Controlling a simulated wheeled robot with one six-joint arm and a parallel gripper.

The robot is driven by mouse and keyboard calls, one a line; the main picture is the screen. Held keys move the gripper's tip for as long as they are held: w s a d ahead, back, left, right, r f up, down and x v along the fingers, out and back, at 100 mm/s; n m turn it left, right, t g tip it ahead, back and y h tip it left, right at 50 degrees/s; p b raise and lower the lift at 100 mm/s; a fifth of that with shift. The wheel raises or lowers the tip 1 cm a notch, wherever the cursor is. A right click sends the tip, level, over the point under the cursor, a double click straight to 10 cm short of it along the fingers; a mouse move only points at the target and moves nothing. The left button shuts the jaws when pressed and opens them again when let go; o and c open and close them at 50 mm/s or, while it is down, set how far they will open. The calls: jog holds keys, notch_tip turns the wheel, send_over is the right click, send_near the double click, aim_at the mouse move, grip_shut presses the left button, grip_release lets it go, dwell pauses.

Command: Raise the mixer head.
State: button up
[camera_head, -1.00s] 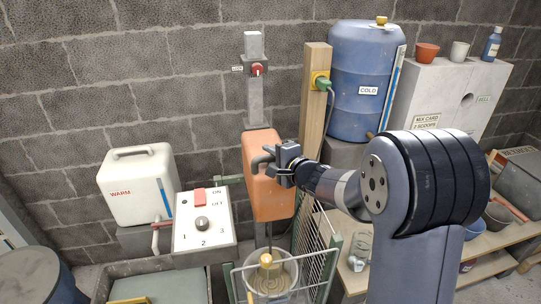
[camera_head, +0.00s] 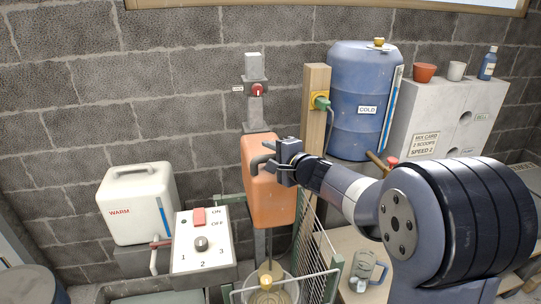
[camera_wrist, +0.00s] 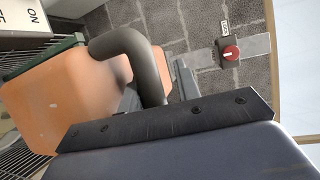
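The mixer head (camera_head: 270,190) is an orange box on a grey upright post (camera_head: 254,110). Its dark bent handle (camera_wrist: 125,42) sticks out from the head and passes between the fingers of my gripper (camera_wrist: 158,95). In the head view my gripper (camera_head: 273,163) is at the handle, on the head's front, and appears shut on it. The mixer's shaft and whisk (camera_head: 270,268) hang below the head, at a clear bucket (camera_head: 284,293). A red knob (camera_head: 257,90) with a small label sits on the post above the head; it also shows in the wrist view (camera_wrist: 231,53).
A control box (camera_head: 203,248) with a red switch and a dial stands left, beside a white WARM tank (camera_head: 137,205). A wooden post (camera_head: 315,120) and blue COLD drum (camera_head: 360,110) stand right of the head. A wire guard (camera_head: 312,250) stands close to the bucket.

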dwell(0.3)
jog(key=shift+s+d, duration=0.15)
jog(key=b+v, duration=0.2)
jog(key=v, duration=0.8)
jog(key=shift+s+d+b, duration=0.15)
jog(key=shift+s+b, duration=0.05)
jog(key=shift+b, duration=0.2)
jog(key=shift+w, duration=0.1)
jog(key=p+x, duration=0.2)
jog(key=x, duration=0.8)
jog(key=shift+p, duration=0.4)
jog(key=shift+w+a+f, duration=0.1)
jog(key=shift+w+a, duration=0.1)
jog(key=shift+a, duration=0.05)
jog(key=shift+f, duration=0.25)
